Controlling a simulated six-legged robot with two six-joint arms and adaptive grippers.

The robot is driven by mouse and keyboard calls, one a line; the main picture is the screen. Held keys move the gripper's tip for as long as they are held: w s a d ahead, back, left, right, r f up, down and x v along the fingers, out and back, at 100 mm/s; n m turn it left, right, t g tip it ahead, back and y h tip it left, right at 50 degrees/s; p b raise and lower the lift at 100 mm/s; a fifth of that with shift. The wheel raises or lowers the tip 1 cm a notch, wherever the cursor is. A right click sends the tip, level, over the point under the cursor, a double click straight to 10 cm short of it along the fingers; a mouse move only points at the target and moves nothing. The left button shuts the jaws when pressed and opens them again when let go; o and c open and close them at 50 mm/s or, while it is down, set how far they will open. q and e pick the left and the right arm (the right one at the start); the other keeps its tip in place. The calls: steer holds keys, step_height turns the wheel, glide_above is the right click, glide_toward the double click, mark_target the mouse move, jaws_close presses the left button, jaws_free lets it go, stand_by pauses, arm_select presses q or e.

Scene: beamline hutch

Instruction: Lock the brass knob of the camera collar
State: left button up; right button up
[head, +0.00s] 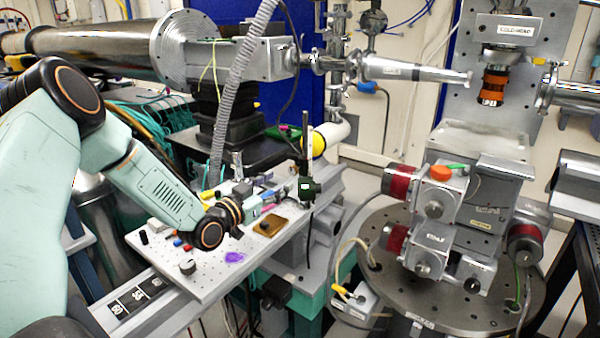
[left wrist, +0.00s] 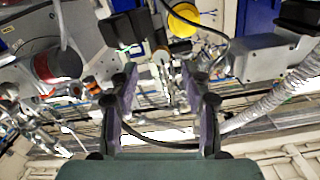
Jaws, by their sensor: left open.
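A dark upright post (head: 305,150) stands at the far right end of the grey optics plate, with a dark green clamp (head: 307,188) low on it. Beside the post is a white cylinder with a yellow end (head: 319,143); the yellow end also shows in the left wrist view (left wrist: 183,20). I cannot make out the brass knob for certain; a small tan spot (left wrist: 162,58) shows between my fingertips in the left wrist view. My left gripper (left wrist: 159,76) is open and empty, its two fingers apart. In the head view the left gripper (head: 258,203) is over the plate, left of the post.
The optics plate (head: 205,285) carries small coloured parts, a brown-gold block (head: 269,226) and a black-topped knob (head: 187,266). A ribbed grey hose (head: 236,90) hangs behind my left arm. A round stage (head: 385,235) with red-ended motors stands at the right.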

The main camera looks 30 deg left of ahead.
mark_target(291, 172)
arm_select(q)
steer(key=w+b, duration=0.2)
steer(key=w, duration=0.4)
steer(key=shift+w+d, duration=0.15)
steer(key=shift+d, duration=0.05)
steer(key=shift+w, duration=0.5)
steer(key=shift+w+d+r, duration=0.1)
steer(key=shift+c, duration=0.3)
steer(key=shift+c, duration=1.4)
jaws_close()
